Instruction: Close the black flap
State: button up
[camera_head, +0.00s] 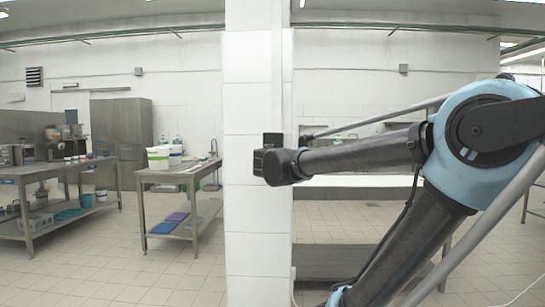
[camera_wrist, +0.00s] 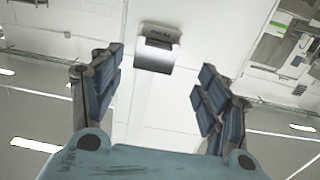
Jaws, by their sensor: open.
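A small device (camera_wrist: 157,55) is mounted on a white surface in the upper middle of the wrist view. It has a dark strip (camera_wrist: 161,37) along its upper part and a curved silvery body below. I cannot tell clearly which part is the black flap, or how far open it is. My gripper (camera_wrist: 161,64) is open and empty, its blue-padded fingers spread on either side of the view, with the device beyond and between the fingertips. In the head view the dark end of my arm is in front of the white tiled pillar, and the fingers cannot be made out.
The tiled pillar (camera_head: 254,245) stands in the middle of the head view. To its left is a metal table (camera_head: 172,177) with white buckets (camera_head: 158,158). Farther left is another metal bench (camera_head: 50,170) with several items. The tiled floor (camera_head: 110,265) in front is clear.

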jog(key=r, duration=0.1)
send_near(273, 141)
jog(key=w+f, duration=0.3)
jog(key=w, duration=0.4)
jog(key=shift+d+f, duration=0.25)
jog(key=shift+d, duration=0.25)
jog(key=c, duration=1.5)
